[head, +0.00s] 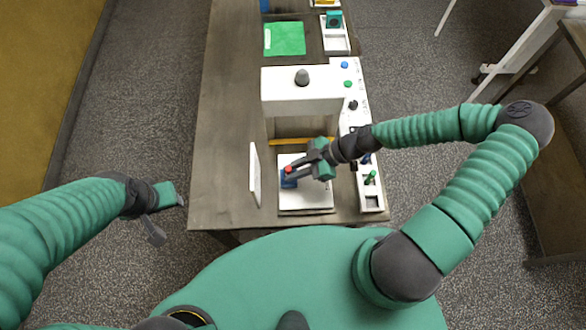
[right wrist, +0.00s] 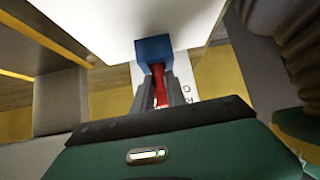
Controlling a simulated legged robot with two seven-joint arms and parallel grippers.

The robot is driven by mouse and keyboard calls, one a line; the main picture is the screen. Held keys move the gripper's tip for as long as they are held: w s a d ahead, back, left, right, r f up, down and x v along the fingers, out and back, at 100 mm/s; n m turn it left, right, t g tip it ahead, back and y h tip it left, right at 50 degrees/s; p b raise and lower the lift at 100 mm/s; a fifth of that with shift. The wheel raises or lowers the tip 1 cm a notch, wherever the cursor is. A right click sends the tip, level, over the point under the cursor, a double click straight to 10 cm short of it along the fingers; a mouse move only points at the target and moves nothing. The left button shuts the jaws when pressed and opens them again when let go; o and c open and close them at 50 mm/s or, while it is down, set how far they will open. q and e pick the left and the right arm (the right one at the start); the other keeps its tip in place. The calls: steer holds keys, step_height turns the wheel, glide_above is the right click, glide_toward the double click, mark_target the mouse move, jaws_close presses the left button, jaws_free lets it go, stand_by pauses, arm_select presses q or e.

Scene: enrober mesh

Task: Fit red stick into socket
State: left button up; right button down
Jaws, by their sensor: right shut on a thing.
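The red stick (head: 288,169) is between the fingers of my right gripper (head: 291,173), low over the near end of the table. In the right wrist view the red stick (right wrist: 160,88) stands between the two grey fingers (right wrist: 161,92), which are shut on it. One end of it meets a blue block (right wrist: 154,50), which looks like the socket. The blue block (head: 288,182) also shows in the head view, by the white plate. I cannot tell how deep the stick sits in it. My left gripper (head: 166,214) is empty, its fingers apart, off the table's left side.
A white housing (head: 302,83) with a grey knob stands just beyond the white plate (head: 306,203). A thin white panel (head: 255,174) stands upright at the left. A white tray (head: 371,201) and a panel with coloured buttons (head: 341,75) line the right edge. A green mat (head: 285,38) lies farther back.

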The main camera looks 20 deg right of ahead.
steer(key=shift+f, duration=0.3)
steer(key=c, duration=1.3)
jaws_free()
steer(key=b+v, duration=0.1)
steer(key=v, duration=1.5)
steer(key=shift+d+r, duration=0.25)
steer(key=shift+d, duration=0.1)
